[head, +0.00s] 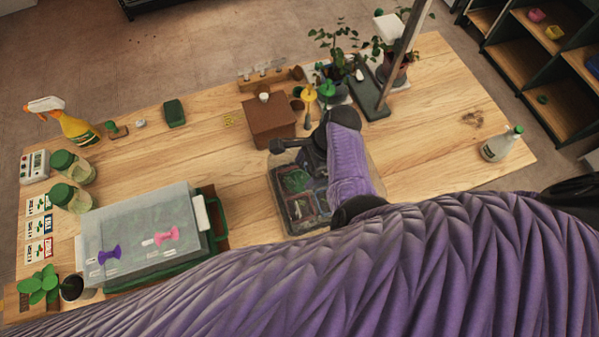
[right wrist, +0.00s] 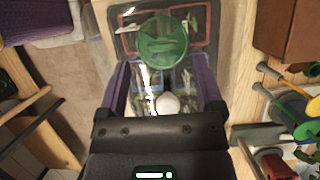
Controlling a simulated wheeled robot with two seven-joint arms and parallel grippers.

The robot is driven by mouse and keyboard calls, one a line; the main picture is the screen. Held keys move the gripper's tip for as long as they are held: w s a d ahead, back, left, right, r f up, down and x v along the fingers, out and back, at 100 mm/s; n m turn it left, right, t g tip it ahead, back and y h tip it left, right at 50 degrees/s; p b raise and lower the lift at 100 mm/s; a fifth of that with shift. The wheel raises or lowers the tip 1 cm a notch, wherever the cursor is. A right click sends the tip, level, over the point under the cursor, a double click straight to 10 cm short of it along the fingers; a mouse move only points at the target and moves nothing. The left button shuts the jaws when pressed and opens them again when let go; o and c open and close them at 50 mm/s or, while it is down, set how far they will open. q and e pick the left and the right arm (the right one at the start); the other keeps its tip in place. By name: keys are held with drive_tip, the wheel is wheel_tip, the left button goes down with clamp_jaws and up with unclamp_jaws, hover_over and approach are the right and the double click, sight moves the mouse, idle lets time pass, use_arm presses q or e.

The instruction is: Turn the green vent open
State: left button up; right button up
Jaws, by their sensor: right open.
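The green vent (right wrist: 163,42) is a round disc with a raised bar across it, in the upper middle of the right wrist view. It sits on a clear lid over a seedling tray (head: 307,226). In the head view my right gripper (head: 300,162) hangs over this tray and partly hides it; I cannot clearly pick out the vent there. In the right wrist view the gripper's (right wrist: 163,85) two purple fingers are apart, with the vent just beyond their tips and apart from them. A round white thing (right wrist: 167,103) shows between the fingers. My left gripper is not in view.
A brown box (head: 270,122) and potted plants (head: 335,70) stand behind the tray. A second lidded tray (head: 130,225) with purple and pink knobs stands at left. The wooden table is clear around the bottle.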

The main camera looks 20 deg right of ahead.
sight(299, 178)
drive_tip(key=b+x, duration=0.1)
drive_tip(key=x, duration=0.2)
drive_tip(key=shift+f, duration=0.15)
drive_tip(key=shift+w, duration=0.1)
clamp_jaws()
